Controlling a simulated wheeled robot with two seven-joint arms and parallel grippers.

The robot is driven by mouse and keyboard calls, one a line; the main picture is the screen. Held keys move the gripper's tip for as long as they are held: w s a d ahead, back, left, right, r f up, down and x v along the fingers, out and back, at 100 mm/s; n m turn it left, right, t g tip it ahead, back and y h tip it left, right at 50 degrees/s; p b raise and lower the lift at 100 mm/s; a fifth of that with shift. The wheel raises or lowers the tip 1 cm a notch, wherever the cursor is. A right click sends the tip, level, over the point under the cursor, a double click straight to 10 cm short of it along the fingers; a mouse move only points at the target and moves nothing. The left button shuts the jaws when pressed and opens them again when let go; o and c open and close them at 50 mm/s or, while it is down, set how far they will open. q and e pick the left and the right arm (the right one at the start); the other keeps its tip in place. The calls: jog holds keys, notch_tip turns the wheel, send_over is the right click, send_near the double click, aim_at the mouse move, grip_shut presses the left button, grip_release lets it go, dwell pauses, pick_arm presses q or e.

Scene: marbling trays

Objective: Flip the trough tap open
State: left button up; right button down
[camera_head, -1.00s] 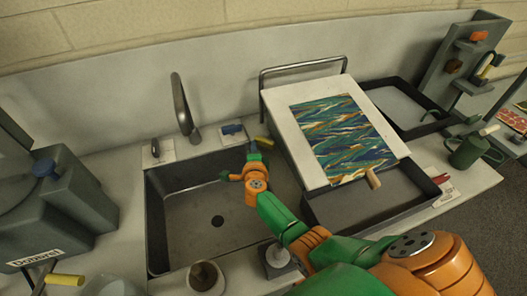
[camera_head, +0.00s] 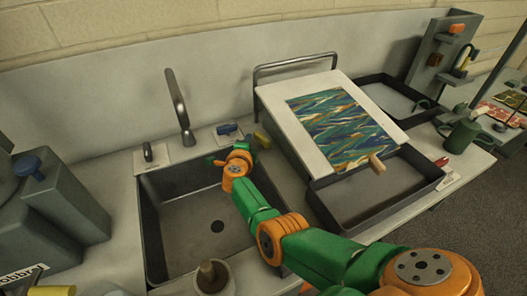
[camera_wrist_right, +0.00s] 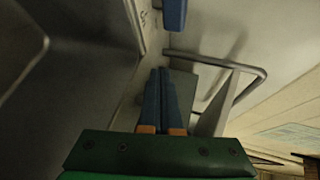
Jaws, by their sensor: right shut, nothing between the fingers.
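A small blue lever (camera_head: 227,128) sits on a pale plate behind the dark sink trough (camera_head: 152,235), right of the tall grey spout (camera_head: 179,105). A second, dark lever (camera_head: 148,152) stands on a plate left of the spout. Which of the two levers is the tap's, I cannot tell for sure. My right gripper (camera_head: 212,160) is over the back of the trough, just in front of the blue lever. In the right wrist view its blue fingers (camera_wrist_right: 161,72) are shut and empty, and the blue lever (camera_wrist_right: 174,14) is ahead of them with a gap between. My left gripper is out of view.
A sloped white board with a marbled sheet (camera_head: 340,128) stands right of the trough, with a grey rail (camera_head: 295,62) behind it. A dark tray (camera_head: 375,205) sits below the board. A yellow piece (camera_head: 262,140) lies near the blue lever. A cup (camera_head: 212,276) stands in front.

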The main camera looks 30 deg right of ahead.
jog(key=shift+w+d+f+b, duration=0.1)
jog(key=shift+w+d+b, duration=0.1)
jog(key=shift+w+b, duration=0.25)
jog(key=shift+w, duration=0.15)
dwell(1.3)
jog(key=p+v, duration=0.7)
jog(key=p, duration=0.1)
dwell(0.3)
